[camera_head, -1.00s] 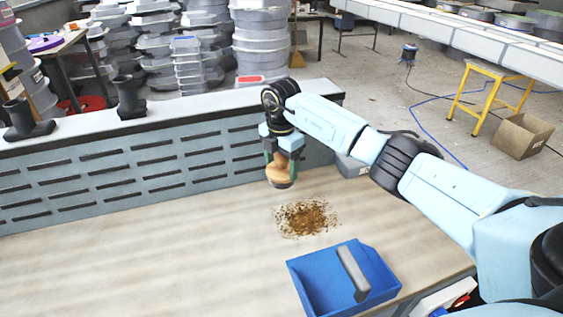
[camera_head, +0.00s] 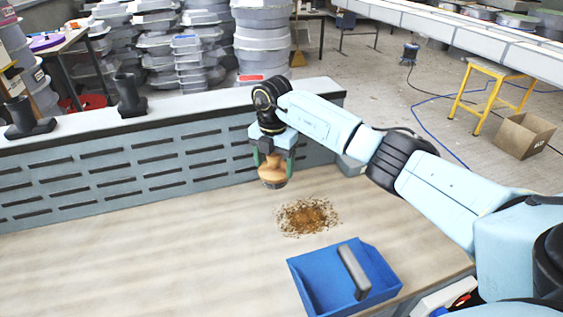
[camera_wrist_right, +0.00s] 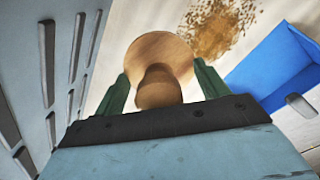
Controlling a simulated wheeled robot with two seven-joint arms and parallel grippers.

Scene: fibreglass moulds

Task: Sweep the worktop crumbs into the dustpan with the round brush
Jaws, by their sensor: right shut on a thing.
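My right gripper (camera_head: 272,158) is shut on the wooden round brush (camera_head: 272,174). It holds the brush upright, with the dark bristle end down, on the far side of the crumbs and a little to their left. The brush also shows between green fingers in the right wrist view (camera_wrist_right: 160,60). I cannot tell whether the bristles touch the worktop. The brown crumbs (camera_head: 307,216) lie in a loose patch on the worktop (camera_head: 130,260). The blue dustpan (camera_head: 316,284) with a grey handle sits just nearer than the crumbs. My left gripper is out of view.
A grey slotted back panel (camera_head: 130,178) runs along the worktop's far edge, close behind the brush. A small grey box (camera_head: 350,166) stands at its right end. The left part of the worktop is clear.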

